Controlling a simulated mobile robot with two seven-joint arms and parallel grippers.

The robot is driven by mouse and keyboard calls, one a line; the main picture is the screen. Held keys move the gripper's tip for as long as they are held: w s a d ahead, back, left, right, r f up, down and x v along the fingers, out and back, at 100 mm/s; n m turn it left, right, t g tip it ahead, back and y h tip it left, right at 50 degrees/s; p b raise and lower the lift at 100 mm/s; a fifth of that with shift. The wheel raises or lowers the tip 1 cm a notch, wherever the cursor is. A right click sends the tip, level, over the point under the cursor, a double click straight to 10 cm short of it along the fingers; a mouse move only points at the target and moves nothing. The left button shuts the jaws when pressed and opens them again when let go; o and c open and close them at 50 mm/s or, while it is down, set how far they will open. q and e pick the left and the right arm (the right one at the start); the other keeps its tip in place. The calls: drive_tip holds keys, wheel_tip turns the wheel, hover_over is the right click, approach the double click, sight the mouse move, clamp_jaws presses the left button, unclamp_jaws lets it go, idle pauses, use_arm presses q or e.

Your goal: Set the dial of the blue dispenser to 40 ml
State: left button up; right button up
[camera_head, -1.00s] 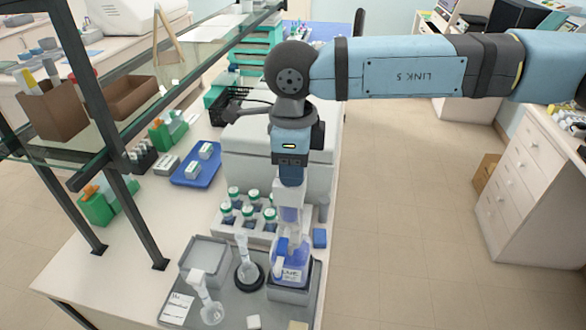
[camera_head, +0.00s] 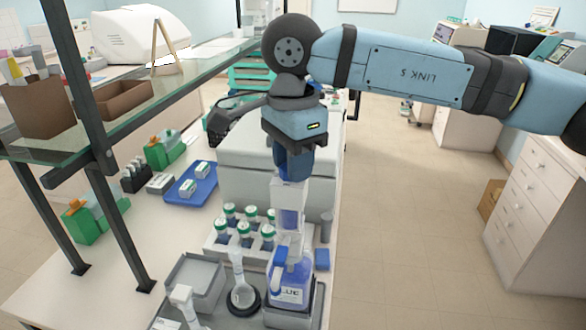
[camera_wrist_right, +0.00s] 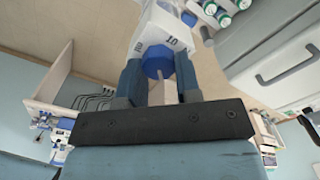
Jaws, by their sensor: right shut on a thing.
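The blue dispenser (camera_head: 290,286) is a labelled bottle with blue liquid, standing upright on the bench with a pale, see-through column (camera_head: 288,205) above it. My right gripper (camera_head: 290,172) points down at the top of this column. In the right wrist view, the two blue fingers of this gripper (camera_wrist_right: 160,75) are on either side of a blue round knob (camera_wrist_right: 157,60) on the white dispenser head (camera_wrist_right: 160,30). Dark figures, looking like 10, show on the white head; the dial's set value is not clear. My left gripper is not in view.
A rack of green-capped bottles (camera_head: 243,228) stands just behind and left of the dispenser. A flask (camera_head: 241,283) and a grey tray (camera_head: 193,283) are close on its left. A blue tray (camera_head: 190,190) lies farther back. A glass shelf (camera_head: 160,75) overhangs the left side.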

drive_tip(key=shift+n, duration=0.3)
drive_tip(key=o, duration=0.9)
wheel_tip(320, 180, up, 14)
drive_tip(key=shift+f+b, duration=0.1)
drive_tip(key=shift+b, duration=0.5)
drive_tip(key=shift+s, duration=0.1)
